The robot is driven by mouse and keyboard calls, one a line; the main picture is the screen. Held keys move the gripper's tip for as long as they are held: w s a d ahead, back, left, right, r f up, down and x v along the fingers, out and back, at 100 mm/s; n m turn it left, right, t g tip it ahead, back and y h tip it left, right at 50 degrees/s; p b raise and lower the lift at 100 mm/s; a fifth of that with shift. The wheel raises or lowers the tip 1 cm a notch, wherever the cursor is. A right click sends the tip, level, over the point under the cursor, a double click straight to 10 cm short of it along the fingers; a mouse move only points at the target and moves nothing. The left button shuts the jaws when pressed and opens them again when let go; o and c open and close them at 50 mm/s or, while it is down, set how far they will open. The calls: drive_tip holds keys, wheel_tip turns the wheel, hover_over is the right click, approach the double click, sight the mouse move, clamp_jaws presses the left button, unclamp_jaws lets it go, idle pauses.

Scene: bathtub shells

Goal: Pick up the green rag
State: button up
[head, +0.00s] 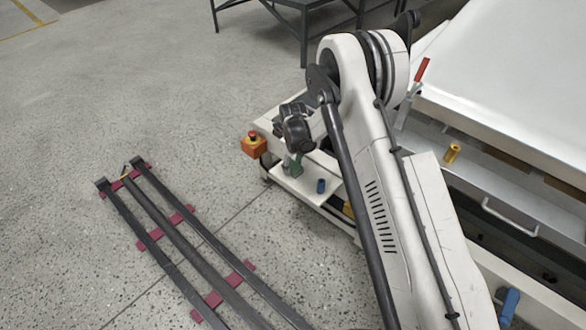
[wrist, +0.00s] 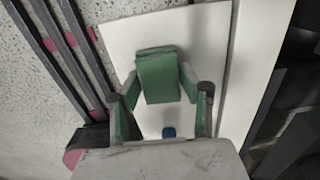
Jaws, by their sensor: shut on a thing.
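The green rag (wrist: 158,75) is a folded, block-like piece between the fingertips of my gripper (wrist: 157,84) in the wrist view. My gripper is shut on it, with a finger at each side. In the head view my gripper (head: 293,168) is over the white shelf (head: 309,192) at the end of the machine, and a small green patch shows there. I cannot tell whether the rag still touches the shelf.
A small blue cylinder (head: 321,186) stands on the shelf close to my gripper. An orange box with a red button (head: 254,145) is to the left. Dark rails (head: 190,235) lie on the floor. A yellow item (head: 452,153) and a red-handled tool (head: 421,70) are on the right.

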sight(292, 166)
drive_tip(key=shift+r+p, duration=0.3)
drive_tip(key=shift+r, duration=0.25)
wheel_tip(292, 166, up, 4)
drive_tip(key=shift+s+a+f+p, duration=0.1)
drive_tip(key=shift+s+f+p, duration=0.1)
drive_tip(key=shift+p, duration=0.6)
drive_tip(key=s+a+r+p, duration=0.3)
drive_tip(key=s+a+r, duration=0.2)
drive_tip(key=s, duration=0.5)
drive_tip(key=shift+a+r, duration=0.2)
drive_tip(key=shift+r, duration=0.45)
